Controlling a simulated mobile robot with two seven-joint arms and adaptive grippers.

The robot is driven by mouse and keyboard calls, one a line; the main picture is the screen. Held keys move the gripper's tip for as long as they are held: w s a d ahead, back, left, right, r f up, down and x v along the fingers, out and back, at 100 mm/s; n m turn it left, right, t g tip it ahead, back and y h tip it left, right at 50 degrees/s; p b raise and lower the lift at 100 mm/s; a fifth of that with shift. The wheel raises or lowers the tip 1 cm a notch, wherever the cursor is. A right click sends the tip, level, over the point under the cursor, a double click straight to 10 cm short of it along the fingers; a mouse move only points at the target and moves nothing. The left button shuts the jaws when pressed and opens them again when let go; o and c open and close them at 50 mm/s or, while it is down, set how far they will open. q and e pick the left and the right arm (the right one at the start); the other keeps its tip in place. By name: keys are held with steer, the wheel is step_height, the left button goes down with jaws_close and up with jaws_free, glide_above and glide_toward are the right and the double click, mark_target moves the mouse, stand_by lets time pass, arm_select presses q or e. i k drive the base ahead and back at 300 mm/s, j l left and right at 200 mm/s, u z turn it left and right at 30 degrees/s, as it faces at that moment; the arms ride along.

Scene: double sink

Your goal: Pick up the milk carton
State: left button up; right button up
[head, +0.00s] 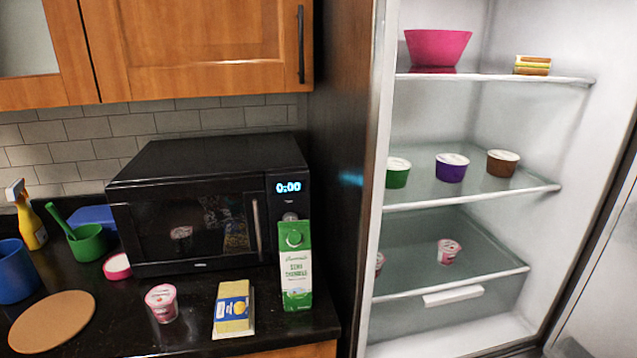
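The milk carton (295,268) is green and white and stands upright on the dark counter. It stands in front of the microwave's right end, near the counter's right edge. Neither of my grippers shows in the head view, so I cannot see whether they are open or shut.
A black microwave (190,205) stands behind the carton. A yellow and blue package (233,308) lies just left of the carton, and a pink yogurt cup (161,303) is further left. An open fridge (470,190) with shelves of cups is to the right. Wooden cabinets (200,45) hang above.

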mark_target(293, 236)
steer(key=l, duration=0.9)
steer(key=k+l, duration=0.1)
steer(key=l, duration=0.8)
